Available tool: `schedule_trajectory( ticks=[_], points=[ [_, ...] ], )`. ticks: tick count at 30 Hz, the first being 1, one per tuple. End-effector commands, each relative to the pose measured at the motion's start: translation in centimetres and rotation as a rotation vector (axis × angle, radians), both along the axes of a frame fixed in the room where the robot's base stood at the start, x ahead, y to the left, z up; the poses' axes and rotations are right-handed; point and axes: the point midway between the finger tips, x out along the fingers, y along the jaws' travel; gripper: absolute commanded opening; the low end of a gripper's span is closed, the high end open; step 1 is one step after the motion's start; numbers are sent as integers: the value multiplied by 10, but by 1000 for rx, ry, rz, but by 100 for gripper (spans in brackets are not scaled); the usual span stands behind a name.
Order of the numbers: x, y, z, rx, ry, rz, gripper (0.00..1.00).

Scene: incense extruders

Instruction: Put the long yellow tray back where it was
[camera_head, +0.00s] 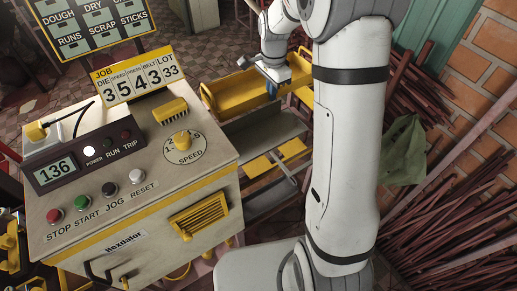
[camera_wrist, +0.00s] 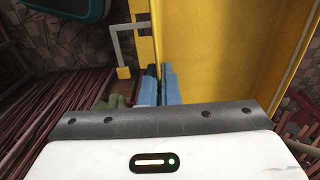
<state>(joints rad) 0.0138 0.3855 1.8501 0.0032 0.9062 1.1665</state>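The long yellow tray (camera_head: 233,88) lies behind the grey trough in the head view, its right part crossed by my arm. In the wrist view the yellow tray (camera_wrist: 225,55) fills the upper right, with its long edge running down to the fingers. My gripper (camera_head: 271,88) points down at the tray's near side. Its blue fingers show close together in the wrist view (camera_wrist: 160,85), one on each side of the tray's edge, and look shut on it. I cannot tell whether the tray is lifted or resting on something.
A grey trough (camera_head: 262,134) and a yellow bracket (camera_head: 262,165) lie in front of the tray. The control console (camera_head: 125,180) stands at left. Bundles of dark red sticks (camera_head: 455,225), a green cloth (camera_head: 403,150) and a brick wall (camera_head: 480,75) are at right.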

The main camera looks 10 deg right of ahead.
Motion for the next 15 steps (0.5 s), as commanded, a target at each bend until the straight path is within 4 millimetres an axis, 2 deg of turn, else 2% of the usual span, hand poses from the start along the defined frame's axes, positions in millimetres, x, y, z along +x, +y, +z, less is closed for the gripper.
schedule_trajectory(
  ticks=[1, 3, 6, 13, 15],
  points=[
    [0, 0, -27, 0, -2, 0, 0],
    [0, 0, -41, 0, -2, 0, 0],
    [0, 0, -55, 0, -2, 1, 0],
    [0, 1, -70, 0, 0, 1, 0],
    [0, 1, -80, 0, 2, 1, 0]
  ],
)
